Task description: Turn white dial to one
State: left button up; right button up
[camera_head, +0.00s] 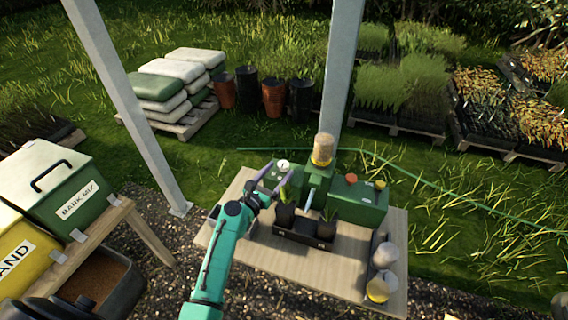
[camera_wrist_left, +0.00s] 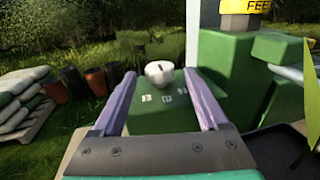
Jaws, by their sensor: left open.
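The white dial (camera_head: 283,165) sits on the left part of the green machine (camera_head: 362,203). In the left wrist view the dial (camera_wrist_left: 159,73) shows a short dark mark on its top. Several small pale labels (camera_wrist_left: 167,98) lie on the green face in front of it, too small to read surely. My left gripper (camera_head: 275,178) is open, its two purple fingers pointing at the dial. In the left wrist view the dial lies between and just beyond the fingertips (camera_wrist_left: 160,76); I cannot tell whether they touch it. My right gripper is not in view.
A black tray (camera_head: 300,238) with dark pots and plants stands in front of the machine on the wooden table (camera_head: 265,260). A tan-filled hopper (camera_head: 323,150) rises right of the dial. Filled bags (camera_head: 384,255) lie at the table's right. A grey post (camera_head: 342,70) stands behind.

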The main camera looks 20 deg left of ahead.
aim_at(283, 163)
pick_arm(q)
jog(key=x, duration=0.3)
jog(key=shift+w, duration=0.25)
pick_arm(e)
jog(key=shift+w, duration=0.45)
pick_arm(q)
jog(key=shift+c, duration=0.6)
grip_shut()
jog(key=shift+f+m+g+h+b, duration=0.2)
jog(key=shift+m+g+h+b, duration=0.3)
jog(key=shift+m+h+b, duration=0.6)
jog(key=m+g+h+b, duration=0.3)
jog(key=h+b, duration=0.1)
jog(key=m+g+h+b, duration=0.3)
jog(key=h+b, duration=0.1)
jog(key=b, duration=0.1)
jog(key=shift+b, duration=0.3)
jog(key=shift+r+m+g+h+b, duration=0.2)
jog(key=shift+m+g+h+b, duration=0.2)
jog(key=shift+g+b, duration=0.25)
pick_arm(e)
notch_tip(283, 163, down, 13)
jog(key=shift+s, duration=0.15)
